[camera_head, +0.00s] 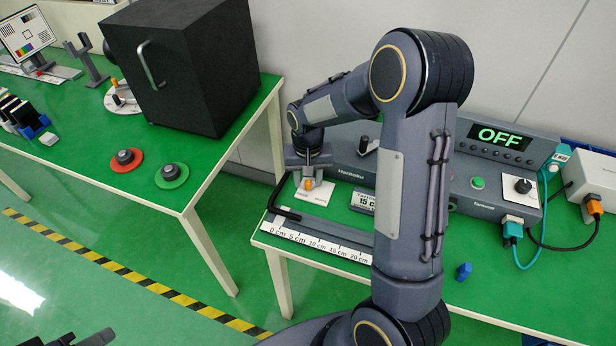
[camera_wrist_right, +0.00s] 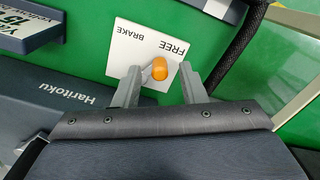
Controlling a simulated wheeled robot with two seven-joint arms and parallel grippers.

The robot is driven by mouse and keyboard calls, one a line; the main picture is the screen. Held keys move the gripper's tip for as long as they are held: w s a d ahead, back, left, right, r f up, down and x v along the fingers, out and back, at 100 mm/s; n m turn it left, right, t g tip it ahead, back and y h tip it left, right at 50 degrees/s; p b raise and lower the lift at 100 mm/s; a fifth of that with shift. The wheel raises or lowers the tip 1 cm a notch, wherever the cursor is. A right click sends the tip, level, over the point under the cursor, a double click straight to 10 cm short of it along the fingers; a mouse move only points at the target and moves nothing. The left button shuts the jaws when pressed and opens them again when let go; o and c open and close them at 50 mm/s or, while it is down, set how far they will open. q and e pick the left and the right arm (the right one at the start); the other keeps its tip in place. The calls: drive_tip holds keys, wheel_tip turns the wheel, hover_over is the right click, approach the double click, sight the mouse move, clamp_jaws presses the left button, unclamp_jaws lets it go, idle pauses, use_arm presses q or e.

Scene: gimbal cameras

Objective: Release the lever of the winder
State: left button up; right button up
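My right gripper (camera_head: 307,168) is over the lever. In the wrist view its fingers (camera_wrist_right: 160,82) are apart, with the knob between their tips; contact is not clear. A dark part at the bottom left edge may be my left gripper (camera_head: 88,339), mostly cut off.
A black box (camera_head: 185,65) stands on the left table.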

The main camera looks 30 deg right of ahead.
sight(308, 182)
drive_tip(key=shift+r, duration=3.9)
